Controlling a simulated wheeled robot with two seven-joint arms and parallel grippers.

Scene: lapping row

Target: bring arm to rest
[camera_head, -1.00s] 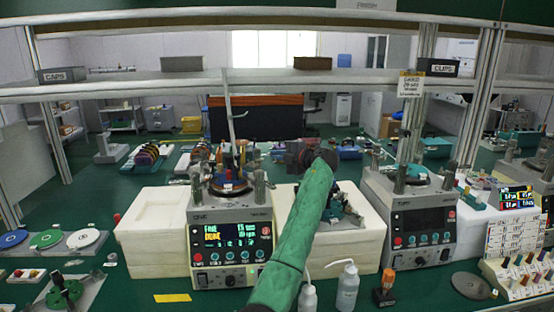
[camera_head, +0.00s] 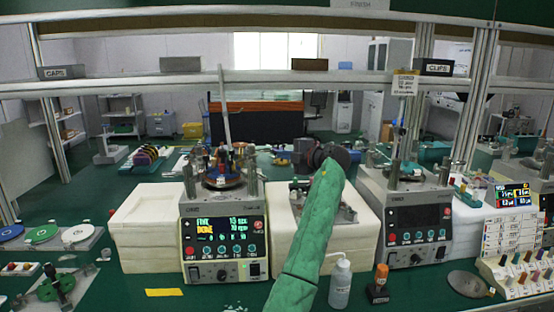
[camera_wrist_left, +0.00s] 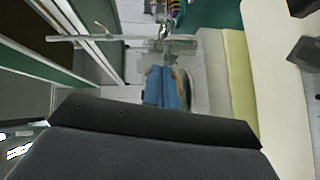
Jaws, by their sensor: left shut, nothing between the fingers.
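My left arm in its green sleeve (camera_head: 310,225) rises from the bottom middle of the head view. It ends in my dark left gripper (camera_head: 306,155), which is raised and points away and to the left, above the bench between the two lapping machines. The gripper is shut and empty; its fingertips are small and hard to make out. In the left wrist view, dark parts of my own wrist fill the bottom. My right gripper is in neither view.
The left lapping machine (camera_head: 225,245) has a lit display; the right one (camera_head: 418,222) has a dark display. A white squeeze bottle (camera_head: 341,283) and an orange-topped bottle (camera_head: 380,283) stand right of my sleeve. A yellow strip (camera_head: 164,292) lies on the green bench.

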